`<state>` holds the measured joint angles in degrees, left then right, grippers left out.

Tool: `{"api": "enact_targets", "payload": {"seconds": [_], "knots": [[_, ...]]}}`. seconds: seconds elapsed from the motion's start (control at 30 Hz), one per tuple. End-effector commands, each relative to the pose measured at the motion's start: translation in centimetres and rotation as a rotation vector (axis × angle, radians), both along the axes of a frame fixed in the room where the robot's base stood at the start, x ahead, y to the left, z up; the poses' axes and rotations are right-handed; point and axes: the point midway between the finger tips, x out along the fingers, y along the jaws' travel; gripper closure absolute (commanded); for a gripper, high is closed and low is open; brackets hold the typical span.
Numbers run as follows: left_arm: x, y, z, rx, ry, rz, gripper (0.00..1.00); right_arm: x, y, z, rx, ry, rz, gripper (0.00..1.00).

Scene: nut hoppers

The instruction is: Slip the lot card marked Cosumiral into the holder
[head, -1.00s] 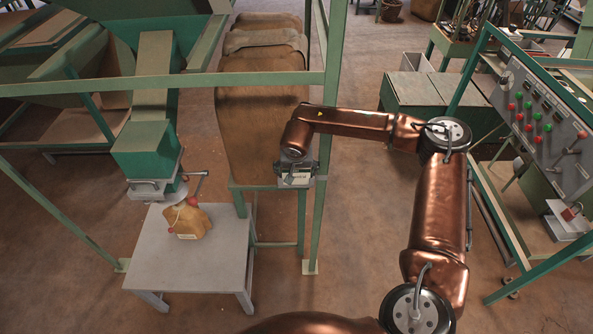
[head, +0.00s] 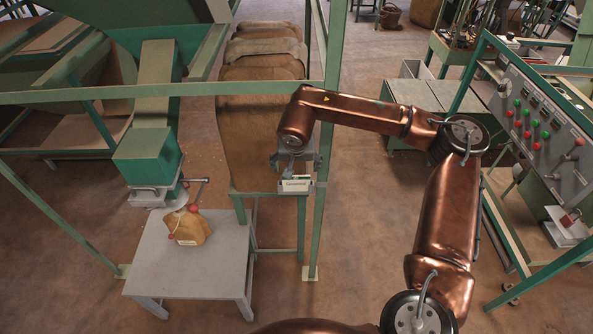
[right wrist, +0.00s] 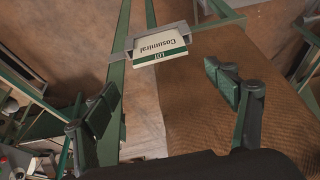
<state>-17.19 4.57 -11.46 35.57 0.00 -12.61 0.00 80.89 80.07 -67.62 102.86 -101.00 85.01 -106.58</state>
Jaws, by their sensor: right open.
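The white lot card (head: 296,185) sits in the small grey holder (right wrist: 122,55) at the green frame, in front of the big sacks. In the right wrist view the card (right wrist: 160,46) reads "Cosumiral", upside down, above a green band marked LOT. Its edge with the band stands out of the holder. My right gripper (head: 298,167) is just above the card. In the right wrist view its two green-padded fingers (right wrist: 165,98) are wide apart, with nothing between them and the card clear of them. My left gripper is not in view.
A green post (head: 325,130) stands close to the right of the holder, and a green rail (head: 130,93) crosses behind my arm's reach. A grey table (head: 215,275) with a small sack stands left. A control panel (head: 545,120) stands right.

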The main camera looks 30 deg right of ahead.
Motion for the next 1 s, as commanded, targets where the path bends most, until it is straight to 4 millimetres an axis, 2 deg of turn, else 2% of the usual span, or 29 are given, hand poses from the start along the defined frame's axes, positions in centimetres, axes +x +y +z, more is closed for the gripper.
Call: {"api": "enact_targets", "payload": {"seconds": [0.13, 0.37, 0.47, 0.57, 0.67, 0.7, 0.77, 0.8, 0.9, 1.0], "knots": [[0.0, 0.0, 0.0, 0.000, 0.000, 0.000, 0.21, -0.3, 0.2, 0.8, 0.000, -0.001, 0.000, 0.21], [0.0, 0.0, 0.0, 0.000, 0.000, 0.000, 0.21, -0.3, 0.3, 0.7, 0.004, 0.001, 0.001, 0.21], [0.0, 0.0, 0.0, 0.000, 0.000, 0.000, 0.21, -0.6, 2.1, -0.5, 0.052, 0.018, 0.002, 0.21], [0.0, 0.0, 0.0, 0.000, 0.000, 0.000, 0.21, -1.7, 7.0, -3.2, 0.191, 0.061, -0.002, 0.21], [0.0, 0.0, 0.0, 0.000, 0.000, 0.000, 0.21, -4.1, 14.9, -6.4, 0.430, 0.152, -0.042, 0.21], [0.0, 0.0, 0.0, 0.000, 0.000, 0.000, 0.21, -5.4, 18.5, -7.3, 0.547, 0.203, -0.076, 0.21], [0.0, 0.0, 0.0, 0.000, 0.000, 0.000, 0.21, -7.7, 23.9, -7.9, 0.731, 0.300, -0.148, 0.21], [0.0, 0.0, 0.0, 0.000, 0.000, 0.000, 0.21, -9.3, 27.4, -7.7, 0.860, 0.375, -0.209, 0.21], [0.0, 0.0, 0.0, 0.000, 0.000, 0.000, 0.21, -12.1, 34.4, -5.4, 1.164, 0.588, -0.403, 0.21], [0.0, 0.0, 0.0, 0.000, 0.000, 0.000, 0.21, -13.2, 38.5, -2.1, 1.408, 0.808, -0.622, 0.21]]}}
